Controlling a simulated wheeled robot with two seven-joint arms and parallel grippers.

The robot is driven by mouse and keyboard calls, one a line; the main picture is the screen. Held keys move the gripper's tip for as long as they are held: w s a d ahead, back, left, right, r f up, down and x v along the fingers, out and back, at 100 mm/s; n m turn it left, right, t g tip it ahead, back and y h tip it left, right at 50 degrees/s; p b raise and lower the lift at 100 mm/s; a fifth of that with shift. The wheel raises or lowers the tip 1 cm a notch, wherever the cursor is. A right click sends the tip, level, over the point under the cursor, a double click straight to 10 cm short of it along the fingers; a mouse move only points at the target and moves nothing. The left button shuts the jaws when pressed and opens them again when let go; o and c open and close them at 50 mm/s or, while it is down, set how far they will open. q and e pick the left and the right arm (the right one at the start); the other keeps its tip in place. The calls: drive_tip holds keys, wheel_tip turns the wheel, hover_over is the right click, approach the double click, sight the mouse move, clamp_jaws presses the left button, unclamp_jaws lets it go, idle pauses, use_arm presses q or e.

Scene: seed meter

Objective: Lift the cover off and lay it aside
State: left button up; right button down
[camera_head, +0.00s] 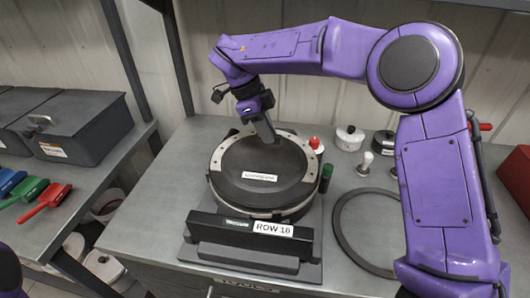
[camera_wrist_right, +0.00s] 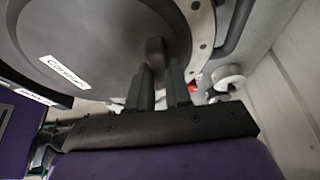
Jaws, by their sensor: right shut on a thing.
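The dark round cover (camera_head: 245,163) with a white label lies over the seed meter, whose pale bolted ring (camera_head: 217,160) shows around its left, back and right. I cannot tell whether the cover rests on the ring or is slightly above it. My right gripper (camera_head: 268,136) comes down from above at the back of the cover. In the right wrist view its two fingers (camera_wrist_right: 160,88) are shut on the cover's dark knob (camera_wrist_right: 154,48), and the cover (camera_wrist_right: 100,35) fills the upper left. My left gripper is out of view.
A black ring (camera_head: 340,222) lies on the bench right of the meter. Small white-and-black pots (camera_head: 349,138), a white knob (camera_head: 365,163) and a red-topped piece (camera_head: 314,143) stand behind it. A "ROW 18" block (camera_head: 222,224) is in front. A left side table holds dark bins (camera_head: 85,120) and coloured scoops (camera_head: 44,203).

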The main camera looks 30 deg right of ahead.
sight(262, 153)
drive_tip(key=shift+r, duration=0.2)
wheel_tip(262, 153, up, 2)
drive_tip(key=shift+w+r, duration=0.15)
drive_tip(key=shift+r, duration=0.1)
drive_tip(key=s+a+r+b, duration=0.1)
drive_tip(key=s+a+r, duration=0.8)
drive_tip(key=s+r, duration=0.1)
drive_tip(key=shift+s, duration=0.45)
drive_tip(key=shift+a, duration=0.1)
